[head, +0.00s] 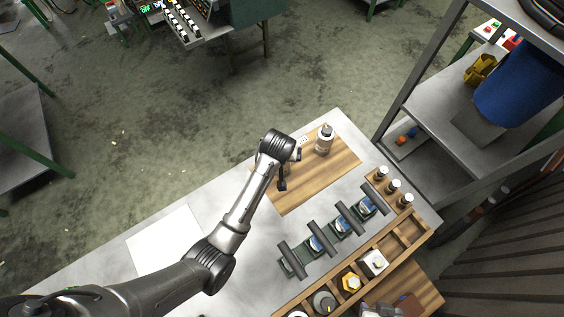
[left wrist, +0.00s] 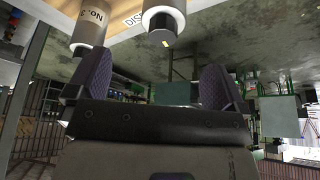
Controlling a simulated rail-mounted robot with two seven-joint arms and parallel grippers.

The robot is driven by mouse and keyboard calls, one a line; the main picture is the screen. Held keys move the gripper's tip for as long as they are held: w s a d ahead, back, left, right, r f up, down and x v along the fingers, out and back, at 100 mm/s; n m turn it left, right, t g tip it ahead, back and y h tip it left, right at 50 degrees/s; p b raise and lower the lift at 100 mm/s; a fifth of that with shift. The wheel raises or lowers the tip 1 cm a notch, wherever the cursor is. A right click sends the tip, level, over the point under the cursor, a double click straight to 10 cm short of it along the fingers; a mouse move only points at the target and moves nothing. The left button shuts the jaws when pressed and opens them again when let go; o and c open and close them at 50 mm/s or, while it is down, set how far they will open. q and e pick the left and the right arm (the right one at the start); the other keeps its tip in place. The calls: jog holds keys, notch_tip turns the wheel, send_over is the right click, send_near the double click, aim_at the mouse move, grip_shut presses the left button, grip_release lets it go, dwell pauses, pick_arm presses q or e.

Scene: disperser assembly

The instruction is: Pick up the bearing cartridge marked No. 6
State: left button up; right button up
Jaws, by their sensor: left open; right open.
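Three small grey cartridges with pale caps (head: 393,186) stand in a row at the right end of the table in the head view. Their numbers cannot be read there, so I cannot tell which is No. 6. In the left wrist view a grey cartridge (left wrist: 90,27) reads "No. 3", and a white cylinder with a dark end (left wrist: 163,20) is beside it. My left gripper (left wrist: 157,72) is open and empty, its two dark pads well apart.
Dark fixtures holding shiny parts (head: 342,224) lie beside a wooden tray with compartments (head: 399,243). A metal shelf (head: 440,85) with a blue bin (head: 515,92) rises at the right. The table's left part is mostly clear.

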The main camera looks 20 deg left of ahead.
pick_arm(q)
jog(key=x, duration=0.5)
jog(key=shift+a+x, duration=0.15)
jog(key=shift+x, duration=0.8)
jog(key=shift+a+x, duration=0.15)
jog(key=shift+x, duration=0.8)
jog(key=shift+w+a+f, duration=0.1)
jog(key=shift+w+f, duration=0.4)
jog(key=shift+f, duration=0.1)
jog(key=c, duration=1.8)
jog(key=shift+r, duration=0.15)
grip_shut()
